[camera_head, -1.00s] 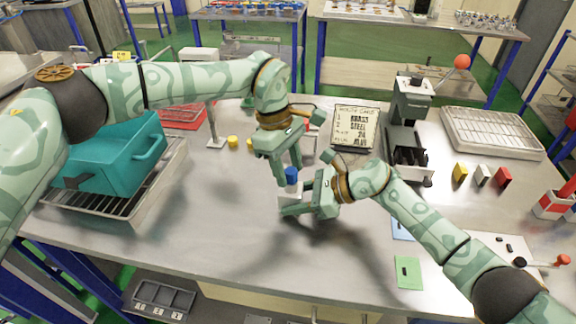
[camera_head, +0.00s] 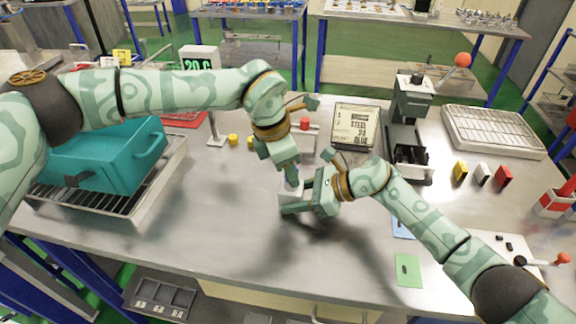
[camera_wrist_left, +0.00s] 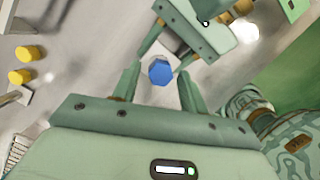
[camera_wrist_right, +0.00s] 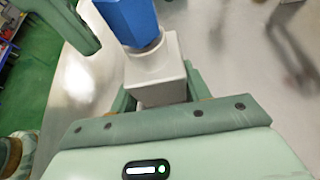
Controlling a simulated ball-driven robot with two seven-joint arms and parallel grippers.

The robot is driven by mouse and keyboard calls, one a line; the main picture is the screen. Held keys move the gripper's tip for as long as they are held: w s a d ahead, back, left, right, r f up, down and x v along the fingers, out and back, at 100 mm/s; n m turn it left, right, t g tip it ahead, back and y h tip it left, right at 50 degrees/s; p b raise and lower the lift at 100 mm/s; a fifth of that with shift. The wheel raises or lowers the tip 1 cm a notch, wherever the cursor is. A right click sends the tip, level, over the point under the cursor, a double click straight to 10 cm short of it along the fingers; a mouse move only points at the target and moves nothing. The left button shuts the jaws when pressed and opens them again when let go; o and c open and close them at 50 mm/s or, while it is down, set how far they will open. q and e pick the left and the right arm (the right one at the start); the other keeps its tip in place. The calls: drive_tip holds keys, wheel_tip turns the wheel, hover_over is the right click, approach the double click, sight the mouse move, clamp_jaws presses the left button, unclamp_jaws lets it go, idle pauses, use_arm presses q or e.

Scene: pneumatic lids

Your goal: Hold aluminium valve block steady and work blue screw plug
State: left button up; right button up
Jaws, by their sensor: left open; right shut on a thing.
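The pale grey valve block (camera_head: 289,189) is held just above or on the middle of the bench; I cannot tell which. My right gripper (camera_head: 293,200) is shut on it, and the right wrist view shows the block (camera_wrist_right: 157,84) upright between the fingers. The blue screw plug (camera_wrist_right: 130,20) stands on top of the block. In the left wrist view the plug (camera_wrist_left: 160,72) shows a faceted head between the left fingertips. My left gripper (camera_wrist_left: 160,84) is open, pointing down around the plug, with gaps on both sides. In the head view it mostly hides the plug.
A teal box (camera_head: 110,155) on a rack stands left. Yellow caps (camera_head: 233,140) and a text card (camera_head: 356,126) lie behind the grippers. A dark press (camera_head: 410,115) and a wire tray (camera_head: 492,132) stand right.

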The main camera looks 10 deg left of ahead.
use_arm(q)
drive_tip(key=shift+n, duration=0.3)
drive_tip(key=n, duration=0.2)
drive_tip(key=n+t+y, duration=0.1)
drive_tip(key=n, duration=0.2)
drive_tip(key=shift+s+d+n, duration=0.15)
drive_tip(key=shift+n, duration=0.15)
drive_tip(key=c, duration=0.9)
drive_tip(key=m, duration=0.4)
drive_tip(key=shift+w+g+h, duration=0.2)
drive_tip(key=shift+g+h, duration=0.1)
drive_tip(key=shift+h, duration=0.1)
clamp_jaws()
drive_tip(key=m, duration=0.3)
drive_tip(key=shift+m+g, duration=0.4)
drive_tip(key=m, duration=0.2)
drive_tip(key=m+g, duration=0.1)
drive_tip(key=m, duration=0.4)
drive_tip(key=shift+w+g, duration=0.25)
drive_tip(key=shift+g, duration=0.15)
drive_tip(key=shift+m, duration=0.6)
